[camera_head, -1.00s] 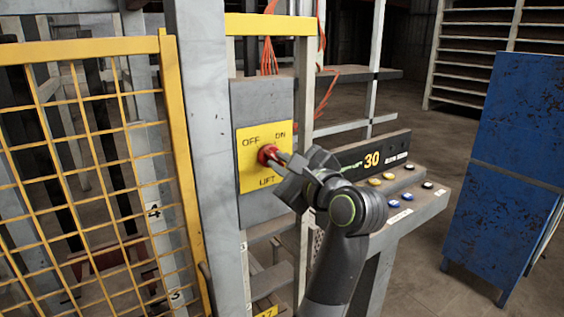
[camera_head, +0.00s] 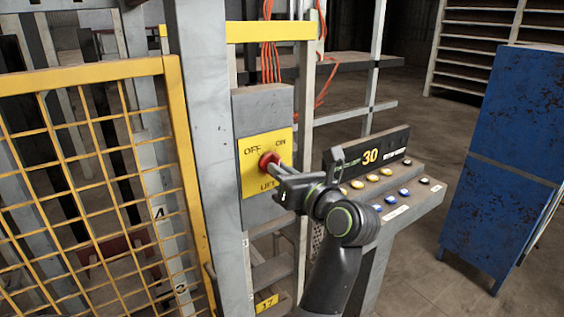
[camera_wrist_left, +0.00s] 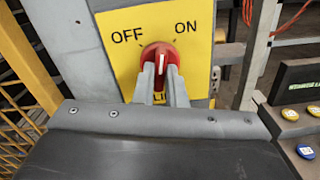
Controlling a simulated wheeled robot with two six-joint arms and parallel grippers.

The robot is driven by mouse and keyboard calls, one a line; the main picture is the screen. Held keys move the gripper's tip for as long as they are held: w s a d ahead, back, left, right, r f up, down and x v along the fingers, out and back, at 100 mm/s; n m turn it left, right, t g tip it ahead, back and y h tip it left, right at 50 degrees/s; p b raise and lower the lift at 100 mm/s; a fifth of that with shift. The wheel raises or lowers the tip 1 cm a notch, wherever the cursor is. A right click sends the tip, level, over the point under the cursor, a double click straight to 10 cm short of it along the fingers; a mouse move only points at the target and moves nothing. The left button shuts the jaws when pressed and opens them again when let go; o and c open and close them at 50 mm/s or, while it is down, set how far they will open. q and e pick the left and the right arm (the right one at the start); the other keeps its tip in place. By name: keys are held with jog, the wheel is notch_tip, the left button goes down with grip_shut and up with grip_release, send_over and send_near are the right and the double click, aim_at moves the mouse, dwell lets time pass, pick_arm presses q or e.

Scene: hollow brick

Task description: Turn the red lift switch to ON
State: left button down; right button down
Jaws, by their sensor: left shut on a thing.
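The red lift switch (camera_head: 270,160) is a round knob on a yellow plate (camera_head: 251,177) marked OFF, ON and LIFT, fixed to a grey box (camera_head: 264,103). In the left wrist view the knob (camera_wrist_left: 158,53) shows below and between the two words. Its white-marked grip stands nearly upright there, between OFF and ON. My left gripper (camera_head: 277,167) reaches the knob from the right in the head view. Its two fingers (camera_wrist_left: 161,78) are shut on the knob's grip, one on each side. The lower part of LIFT is hidden behind the fingers. My right gripper is not in view.
A yellow mesh gate (camera_head: 95,75) and grey post (camera_head: 205,140) stand left of the box. A control desk (camera_head: 415,203) with coloured buttons and a "30" display (camera_head: 370,156) stands right, close behind my arm. A blue cabinet (camera_head: 515,130) is further right.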

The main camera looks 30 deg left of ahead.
pick_arm(q)
jog(key=m+p, duration=0.5)
jog(key=m, duration=0.1)
jog(key=shift+r, duration=0.1)
dwell(0.4)
jog(key=c, duration=1.5)
grip_release()
jog(key=shift+m, duration=0.3)
notch_tip(320, 180, up, 10)
jog(key=shift+f+b, duration=0.1)
jog(key=shift+b, duration=0.75)
